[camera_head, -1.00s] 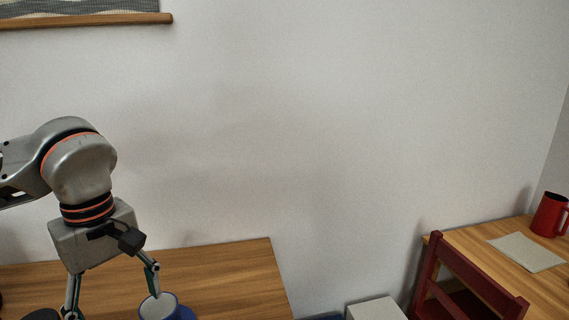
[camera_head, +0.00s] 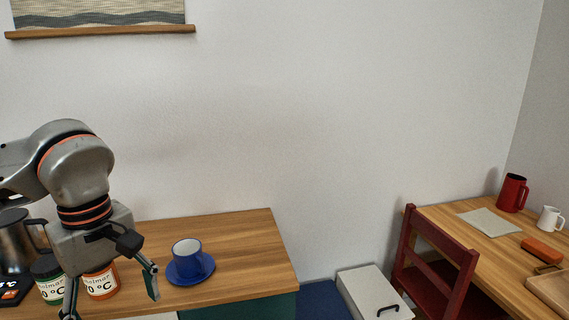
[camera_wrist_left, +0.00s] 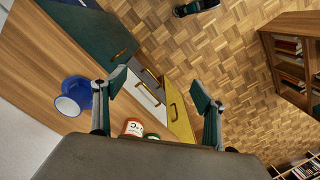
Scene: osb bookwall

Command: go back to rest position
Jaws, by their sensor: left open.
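My left gripper (camera_head: 110,292) hangs from the arm at the left of the head view, fingers pointing down and spread wide, with nothing held between them. In the left wrist view its two fingers (camera_wrist_left: 160,88) also stand apart. A blue cup with a white inside (camera_head: 187,252) stands upright on a blue saucer (camera_head: 178,275), just right of the right finger and apart from it in the picture. The cup also shows in the left wrist view (camera_wrist_left: 70,102), left of the fingers. My right gripper is in neither view.
A red chair (camera_head: 437,252), a white box (camera_head: 372,295) and a desk (camera_head: 500,245) are at right.

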